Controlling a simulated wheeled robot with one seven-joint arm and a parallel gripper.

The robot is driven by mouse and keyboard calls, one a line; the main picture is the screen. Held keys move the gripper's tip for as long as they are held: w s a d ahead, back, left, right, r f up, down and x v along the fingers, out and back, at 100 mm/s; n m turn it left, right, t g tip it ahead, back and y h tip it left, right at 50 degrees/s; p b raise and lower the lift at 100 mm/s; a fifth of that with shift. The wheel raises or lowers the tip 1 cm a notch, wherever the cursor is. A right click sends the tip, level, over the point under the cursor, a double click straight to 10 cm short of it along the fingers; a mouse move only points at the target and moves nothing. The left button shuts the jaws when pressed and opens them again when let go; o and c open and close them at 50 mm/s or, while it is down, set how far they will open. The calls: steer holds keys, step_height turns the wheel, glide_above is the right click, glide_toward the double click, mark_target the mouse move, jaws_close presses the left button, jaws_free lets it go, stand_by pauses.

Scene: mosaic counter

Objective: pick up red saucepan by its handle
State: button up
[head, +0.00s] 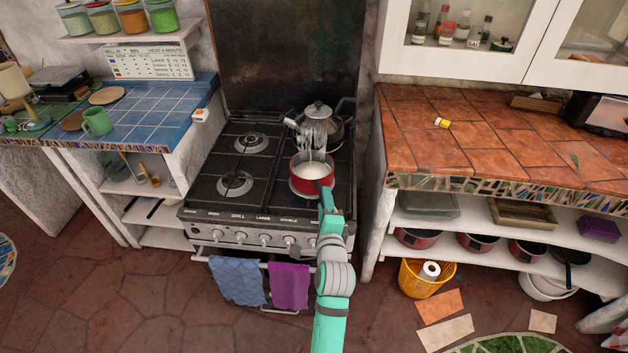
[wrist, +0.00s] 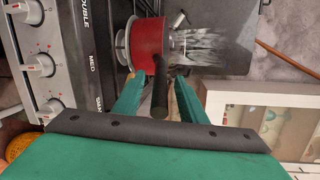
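The red saucepan (head: 312,182) stands on the front right burner of the stove, with white liquid inside. In the wrist view the red saucepan (wrist: 150,42) is rotated, and its black handle (wrist: 160,97) points toward my gripper. My gripper (wrist: 159,80) is open, with one teal finger on each side of the handle and a visible gap to it. In the head view my gripper (head: 325,190) is just in front of the pan and hides most of the handle.
A metal kettle (head: 318,112) stands on the burner behind the pan, with pale steam or splashes between them. Blue (head: 237,280) and purple (head: 289,286) towels hang on the oven rail. The left burners are empty. A tiled counter (head: 480,130) is at the right.

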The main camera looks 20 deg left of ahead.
steer(key=shift+w, duration=0.1)
jaws_close()
stand_by(1.3)
steer(key=shift+r, duration=0.2)
